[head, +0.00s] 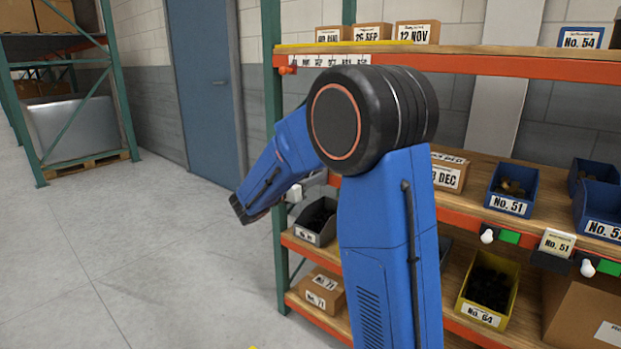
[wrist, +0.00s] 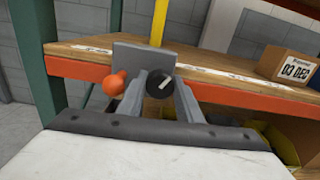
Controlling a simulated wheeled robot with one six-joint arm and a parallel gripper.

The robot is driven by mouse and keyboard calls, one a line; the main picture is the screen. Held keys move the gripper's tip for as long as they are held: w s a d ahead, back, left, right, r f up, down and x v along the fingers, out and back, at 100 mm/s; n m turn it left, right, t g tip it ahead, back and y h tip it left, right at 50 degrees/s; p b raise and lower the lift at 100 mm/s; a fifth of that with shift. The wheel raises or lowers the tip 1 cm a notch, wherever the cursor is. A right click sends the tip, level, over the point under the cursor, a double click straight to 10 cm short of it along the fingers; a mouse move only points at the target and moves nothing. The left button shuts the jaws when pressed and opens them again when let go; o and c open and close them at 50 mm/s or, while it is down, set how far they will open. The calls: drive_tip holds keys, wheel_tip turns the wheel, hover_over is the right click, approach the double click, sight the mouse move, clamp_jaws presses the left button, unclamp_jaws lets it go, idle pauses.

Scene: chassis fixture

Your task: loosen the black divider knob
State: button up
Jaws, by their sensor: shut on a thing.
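In the wrist view, the black divider knob (wrist: 160,83) is a round dark cap with a pale line slanting up to the right. It sits in front of a grey divider plate (wrist: 128,54) at the shelf's front edge. My gripper (wrist: 160,88) has its two grey fingers on either side of the knob and is shut on it. In the head view, my blue arm hides the knob and the divider plate, and I cannot make out the fingers there.
An orange knob (wrist: 112,85) is close left of the fingers. A green post (wrist: 36,70) stands further left. A yellow strip (wrist: 159,22) rises behind the plate. A carton (wrist: 288,66) marked 03 DEC sits right on the shelf. In the head view, open floor (head: 150,260) lies left.

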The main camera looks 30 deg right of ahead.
drive_tip(key=n, duration=0.6)
drive_tip(key=shift+n, duration=0.3)
idle(0.4)
drive_tip(key=o, duration=1)
drive_tip(key=shift+o, duration=0.2)
drive_tip(key=v, duration=1.7)
drive_tip(key=shift+a, duration=0.2)
drive_tip(key=shift+s, duration=0.1)
